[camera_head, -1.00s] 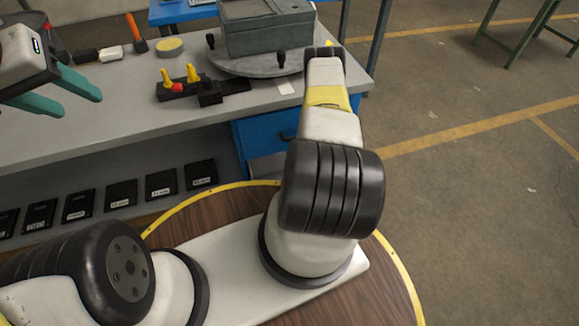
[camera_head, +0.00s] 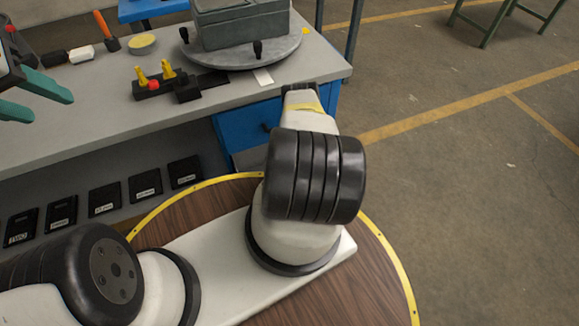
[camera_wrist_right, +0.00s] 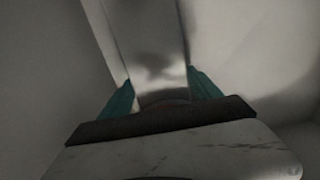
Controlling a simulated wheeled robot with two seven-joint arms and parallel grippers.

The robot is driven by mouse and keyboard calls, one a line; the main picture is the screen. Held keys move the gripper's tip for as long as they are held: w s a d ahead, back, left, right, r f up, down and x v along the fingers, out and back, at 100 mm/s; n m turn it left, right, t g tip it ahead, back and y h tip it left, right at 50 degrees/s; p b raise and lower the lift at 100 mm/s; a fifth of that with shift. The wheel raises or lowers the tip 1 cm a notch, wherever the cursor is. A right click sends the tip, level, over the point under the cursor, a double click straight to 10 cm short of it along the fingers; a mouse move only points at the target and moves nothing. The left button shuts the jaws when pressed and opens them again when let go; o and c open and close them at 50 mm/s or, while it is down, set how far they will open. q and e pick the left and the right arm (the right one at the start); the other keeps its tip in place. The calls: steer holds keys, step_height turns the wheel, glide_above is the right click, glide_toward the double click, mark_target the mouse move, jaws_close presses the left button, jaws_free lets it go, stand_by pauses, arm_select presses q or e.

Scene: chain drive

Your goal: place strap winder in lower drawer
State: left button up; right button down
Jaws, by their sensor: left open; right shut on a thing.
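My right gripper (camera_wrist_right: 162,96) shows in the dim right wrist view, its teal fingers on either side of a shiny grey metallic thing (camera_wrist_right: 155,45), which I take for the strap winder. Its full shape is not clear. In the head view my right arm reaches down beside the bench, and its hand is hidden behind its own links. A blue drawer front (camera_head: 250,122) with a dark handle shows under the bench top. The lower drawer is hidden by my arm. My left gripper (camera_head: 50,108) is open and empty over the bench's left side.
The grey bench top (camera_head: 100,110) carries a round turntable (camera_head: 225,58) with a grey box (camera_head: 240,22), a black fixture with yellow pegs (camera_head: 165,82), and small tools. Labelled black bins (camera_head: 145,185) line the shelf below.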

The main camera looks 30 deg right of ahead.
steer(key=shift+f, duration=0.4)
steer(key=shift+f, duration=0.15)
steer(key=shift+c, duration=0.7)
jaws_free()
step_height(320, 180, up, 12)
steer(key=shift+r, duration=0.2)
